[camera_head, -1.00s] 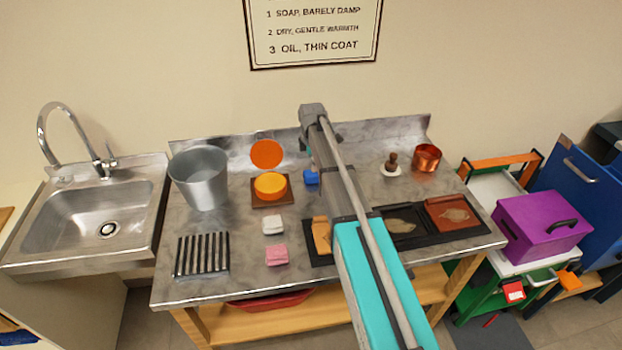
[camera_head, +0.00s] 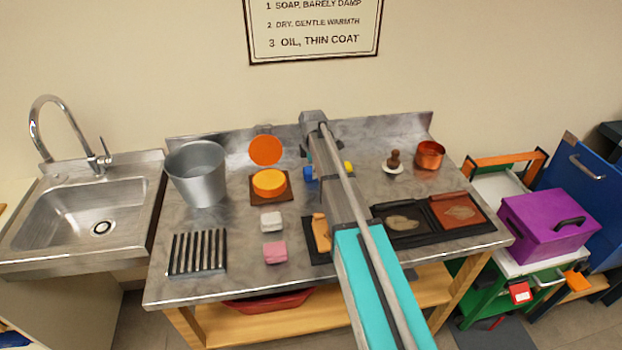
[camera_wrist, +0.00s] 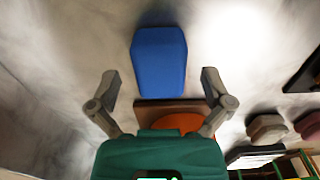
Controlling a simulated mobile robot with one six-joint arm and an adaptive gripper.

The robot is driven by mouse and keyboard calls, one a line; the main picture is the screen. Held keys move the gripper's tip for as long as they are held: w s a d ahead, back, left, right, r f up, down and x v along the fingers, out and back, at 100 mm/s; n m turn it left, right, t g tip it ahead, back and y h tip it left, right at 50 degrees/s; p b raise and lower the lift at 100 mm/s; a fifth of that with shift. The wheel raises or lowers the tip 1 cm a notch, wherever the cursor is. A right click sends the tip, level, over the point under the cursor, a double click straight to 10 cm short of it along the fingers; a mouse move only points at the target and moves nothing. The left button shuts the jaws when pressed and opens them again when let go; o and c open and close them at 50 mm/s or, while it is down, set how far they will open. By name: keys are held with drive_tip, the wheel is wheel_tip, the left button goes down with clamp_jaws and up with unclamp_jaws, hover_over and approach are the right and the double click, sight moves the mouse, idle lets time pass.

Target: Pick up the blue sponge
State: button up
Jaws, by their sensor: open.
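The blue sponge (camera_wrist: 159,62) lies on the metal worktop, upper middle of the wrist view. My gripper (camera_wrist: 160,79) is open, with one finger on each side of the sponge's lower part in that view. The fingers look apart from the sponge, and nothing is held. In the head view a small part of the blue sponge (camera_head: 308,174) shows at the left edge of my arm. My arm hides the rest of it, and my gripper is mostly hidden there too.
A wooden block with an orange-yellow round top (camera_head: 269,184) stands left of the sponge. White (camera_head: 271,221) and pink (camera_head: 275,252) blocks lie nearer. A small yellow thing (camera_head: 348,168) shows right of my arm. A metal bucket (camera_head: 199,176) stands farther left.

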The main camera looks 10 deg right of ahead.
drive_tip(key=shift+f, duration=0.35)
idle(0.4)
drive_tip(key=c, duration=1.1)
drive_tip(key=shift+r, duration=0.15)
drive_tip(key=shift+r+p, duration=0.85)
drive_tip(key=shift+r, duration=0.05)
drive_tip(key=shift+s+d+r+p, duration=0.1)
drive_tip(key=shift+s+r+p, duration=1.75)
drive_tip(key=shift+s, duration=0.5)
drive_tip(key=shift+s+d+r+p, duration=0.1)
drive_tip(key=shift+s+r+p, duration=1.7)
drive_tip(key=shift+s, duration=0.5)
drive_tip(key=shift+s+r+p, duration=1.85)
drive_tip(key=shift+s, duration=0.5)
